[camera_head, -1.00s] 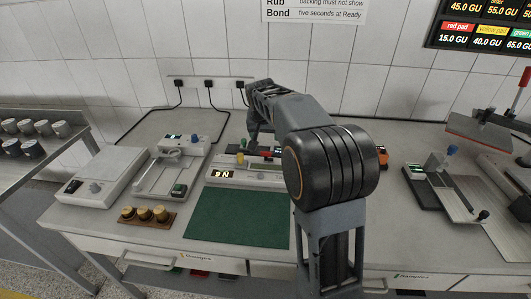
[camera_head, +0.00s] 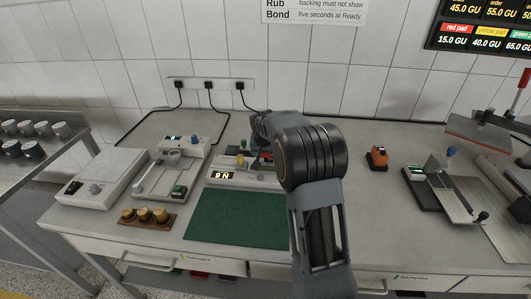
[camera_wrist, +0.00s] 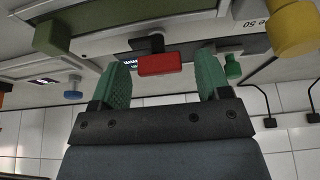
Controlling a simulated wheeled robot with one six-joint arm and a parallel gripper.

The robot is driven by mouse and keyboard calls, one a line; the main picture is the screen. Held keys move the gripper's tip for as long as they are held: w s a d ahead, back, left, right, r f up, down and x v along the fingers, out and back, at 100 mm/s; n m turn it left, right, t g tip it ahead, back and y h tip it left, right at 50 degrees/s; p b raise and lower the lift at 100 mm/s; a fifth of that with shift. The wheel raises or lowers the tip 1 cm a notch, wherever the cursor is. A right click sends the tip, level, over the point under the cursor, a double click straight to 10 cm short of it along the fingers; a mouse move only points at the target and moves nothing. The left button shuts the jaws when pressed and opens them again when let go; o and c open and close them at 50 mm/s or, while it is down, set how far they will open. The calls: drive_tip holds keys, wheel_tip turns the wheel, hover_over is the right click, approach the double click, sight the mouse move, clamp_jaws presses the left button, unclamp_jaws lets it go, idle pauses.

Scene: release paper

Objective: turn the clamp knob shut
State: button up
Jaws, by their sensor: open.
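My gripper (camera_wrist: 162,72) is open, its two green fingers apart in the wrist view. A red bar-shaped part (camera_wrist: 160,64) on a black mount shows in the gap near the fingertips; it appears beyond or between them, and contact cannot be told. It may be the clamp knob, but no label shows this. In the head view the white device with a lit display (camera_head: 222,175) stands behind a green mat, and my arm hides its right part and most of my gripper. A yellow knob (camera_wrist: 295,25) and a green knob (camera_wrist: 232,68) flank the gripper at the right.
A blue knob (camera_wrist: 72,90) shows at left in the wrist view. In the head view, the green mat (camera_head: 235,220) lies clear in front. Brass weights (camera_head: 144,214) stand on a rack at left. An orange object (camera_head: 377,157) and a sloped metal fixture (camera_head: 455,192) stand at right.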

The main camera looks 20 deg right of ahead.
drive_tip(key=shift+c, duration=0.3)
drive_tip(key=c, duration=0.9)
drive_tip(key=shift+o, duration=0.2)
drive_tip(key=m+g+h+b, duration=0.1)
drive_tip(key=m+b, duration=0.1)
drive_tip(key=m, duration=0.2)
drive_tip(key=shift+f, duration=0.15)
drive_tip(key=m, duration=0.2)
drive_tip(key=m+g+h+b, duration=0.1)
drive_tip(key=m, duration=0.1)
drive_tip(key=shift+w+a+m+g, duration=0.1)
drive_tip(key=shift+w+m+g, duration=0.05)
drive_tip(key=shift+m+g, duration=0.15)
drive_tip(key=m+g, duration=0.1)
drive_tip(key=m, duration=0.1)
drive_tip(key=m+p, duration=0.1)
drive_tip(key=m, duration=0.1)
drive_tip(key=shift+r+m+g, duration=0.2)
drive_tip(key=shift+m+g, duration=0.1)
drive_tip(key=shift+g, duration=0.1)
drive_tip(key=m+p, duration=0.1)
drive_tip(key=m, duration=0.1)
drive_tip(key=m+g+p, duration=0.1)
drive_tip(key=m, duration=0.1)
drive_tip(key=shift+w+m+g, duration=0.1)
drive_tip(key=shift+m+g, duration=0.2)
drive_tip(key=shift+p, duration=0.3)
